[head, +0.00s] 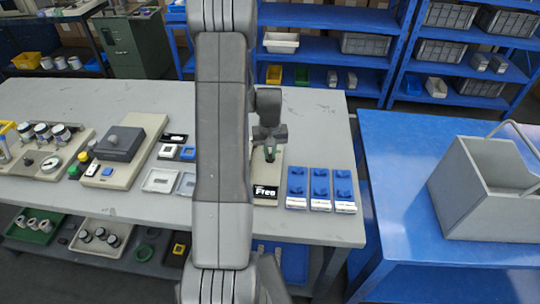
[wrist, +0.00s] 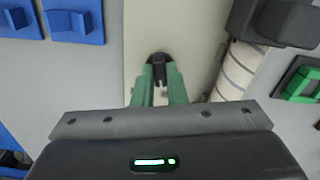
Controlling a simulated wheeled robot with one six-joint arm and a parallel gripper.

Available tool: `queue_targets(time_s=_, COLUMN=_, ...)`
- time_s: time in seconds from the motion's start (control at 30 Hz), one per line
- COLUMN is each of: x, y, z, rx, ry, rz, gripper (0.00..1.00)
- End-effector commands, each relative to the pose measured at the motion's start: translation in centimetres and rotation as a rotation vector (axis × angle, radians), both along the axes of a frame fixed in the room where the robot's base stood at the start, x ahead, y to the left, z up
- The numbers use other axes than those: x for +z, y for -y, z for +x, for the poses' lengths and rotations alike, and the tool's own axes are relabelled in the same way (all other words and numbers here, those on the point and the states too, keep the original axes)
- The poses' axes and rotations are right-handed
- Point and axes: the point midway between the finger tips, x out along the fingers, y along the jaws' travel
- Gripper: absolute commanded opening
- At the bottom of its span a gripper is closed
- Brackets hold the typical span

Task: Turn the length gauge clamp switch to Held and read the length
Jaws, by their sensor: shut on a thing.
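The length gauge is a pale block (head: 267,178) near the right end of the grey workbench, partly hidden behind my arm. Its black label at the near end reads "Free" in the head view. The clamp switch shows in the wrist view as a small black lever (wrist: 158,62) on the pale gauge body (wrist: 190,40). My gripper (head: 269,153) points down over the gauge; its green fingers (wrist: 159,84) are shut on the switch lever, one on each side. No length figure is readable in either view.
Blue blocks (head: 320,187) stand right of the gauge.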

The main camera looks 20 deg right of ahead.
Motion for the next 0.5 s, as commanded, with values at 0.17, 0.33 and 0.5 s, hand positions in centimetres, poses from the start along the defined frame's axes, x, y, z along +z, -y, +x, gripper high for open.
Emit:
queue_targets(time_s=0.17, x=-0.27, y=0.02, z=0.06, rx=-0.168, ry=0.003, rz=-0.001, gripper=0.0)
queue_targets(time_s=0.33, x=-0.21, y=0.01, z=0.06, rx=-0.328, ry=0.003, rz=-0.001, gripper=0.0)
queue_targets(time_s=0.5, x=-0.17, y=0.01, z=0.04, rx=-0.473, ry=0.001, rz=-0.001, gripper=0.0)
